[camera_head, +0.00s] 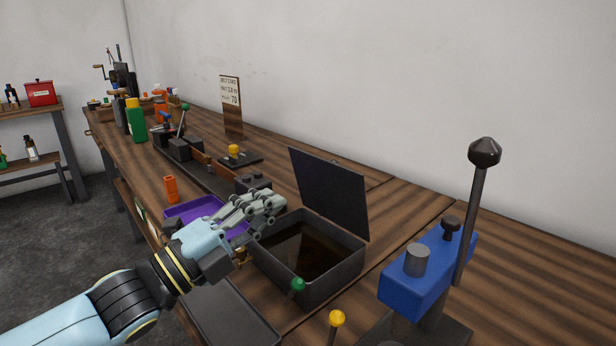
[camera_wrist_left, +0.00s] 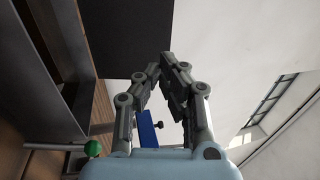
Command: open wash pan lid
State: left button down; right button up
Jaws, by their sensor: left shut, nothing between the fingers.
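The wash pan (camera_head: 318,284) is a dark grey box on the bench with brownish liquid inside. Its lid (camera_head: 330,192) stands up at the back edge, tilted slightly back, so the pan is open. My left gripper (camera_head: 280,203) is shut and empty, above the pan's left side and left of the lid, apart from the lid. In the left wrist view the fingers (camera_wrist_left: 165,62) meet at the tips, with a dark panel, likely the lid (camera_wrist_left: 108,40), behind them. My right gripper is not in view.
A blue vise-like device (camera_head: 425,265) with a tall lever stands right of the pan. Green (camera_head: 298,284) and yellow (camera_head: 337,318) knobs stand in front. Bare bench (camera_head: 530,270) lies at right.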

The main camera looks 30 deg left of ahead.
aim_at(322, 168)
pick_arm(q)
jog(key=p+x, duration=0.3)
jog(key=x, duration=0.5)
jog(key=shift+r, duration=0.15)
jog(key=shift+w+d, duration=0.15)
jog(key=shift+w, duration=0.1)
jog(key=shift+w+d, duration=0.1)
jog(key=shift+w, duration=0.1)
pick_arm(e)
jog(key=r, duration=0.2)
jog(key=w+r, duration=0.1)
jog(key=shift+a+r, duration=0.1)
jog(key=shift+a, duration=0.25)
